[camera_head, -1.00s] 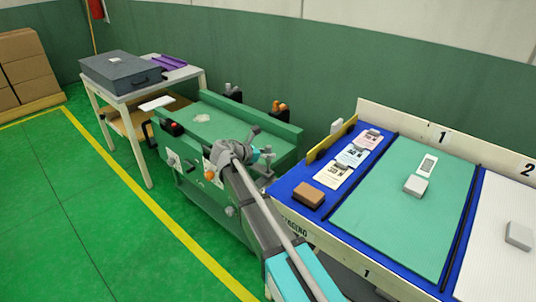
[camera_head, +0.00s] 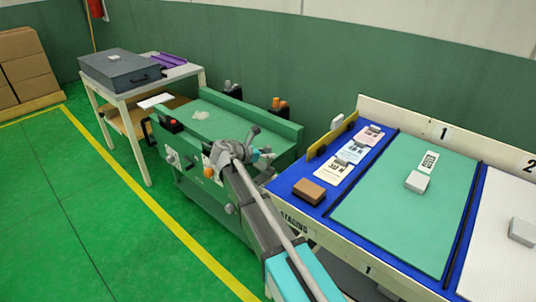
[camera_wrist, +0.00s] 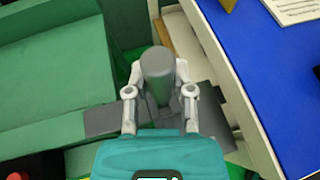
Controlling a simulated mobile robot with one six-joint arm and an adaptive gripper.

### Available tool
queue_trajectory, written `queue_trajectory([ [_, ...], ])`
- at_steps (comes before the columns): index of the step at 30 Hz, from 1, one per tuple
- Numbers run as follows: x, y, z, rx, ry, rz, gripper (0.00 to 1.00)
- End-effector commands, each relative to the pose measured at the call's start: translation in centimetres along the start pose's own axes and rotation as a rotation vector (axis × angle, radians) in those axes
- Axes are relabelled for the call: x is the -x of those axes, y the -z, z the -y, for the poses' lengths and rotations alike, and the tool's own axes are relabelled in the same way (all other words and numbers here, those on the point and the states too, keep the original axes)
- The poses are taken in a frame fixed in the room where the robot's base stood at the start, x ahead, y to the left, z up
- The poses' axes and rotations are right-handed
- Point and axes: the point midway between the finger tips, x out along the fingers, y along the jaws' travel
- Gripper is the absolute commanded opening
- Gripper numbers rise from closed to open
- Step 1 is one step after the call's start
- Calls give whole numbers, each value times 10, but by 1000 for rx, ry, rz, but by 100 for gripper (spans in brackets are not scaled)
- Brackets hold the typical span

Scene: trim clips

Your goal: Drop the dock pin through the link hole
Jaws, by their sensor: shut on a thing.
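In the wrist view my gripper (camera_wrist: 157,78) is shut on a grey cylindrical pin (camera_wrist: 158,62), with one pale finger on each side. The pin's rounded top faces the camera. A flat dark grey plate (camera_wrist: 102,119), possibly the link, shows below and to both sides of the fingers. The link hole is not visible; the pin and gripper cover that area, and I cannot tell whether the pin is in it. In the head view my gripper (camera_head: 260,150) is over the right end of the green bench, beside the blue-edged table, and the pin is too small to make out.
The green bench (camera_head: 225,122) has raised side walls. The blue-edged table (camera_head: 292,178) stands close on the right, with a brown block (camera_head: 309,191), cards (camera_head: 352,152) and a pale block (camera_head: 417,181). A grey case (camera_head: 120,72) sits on a table at the back left. Floor at left is clear.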

Motion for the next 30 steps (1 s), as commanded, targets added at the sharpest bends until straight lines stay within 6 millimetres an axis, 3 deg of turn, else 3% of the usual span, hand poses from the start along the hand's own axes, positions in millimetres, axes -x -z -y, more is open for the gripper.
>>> queue_trajectory([
  [30,-7,17,0,0,0,0,0],
])
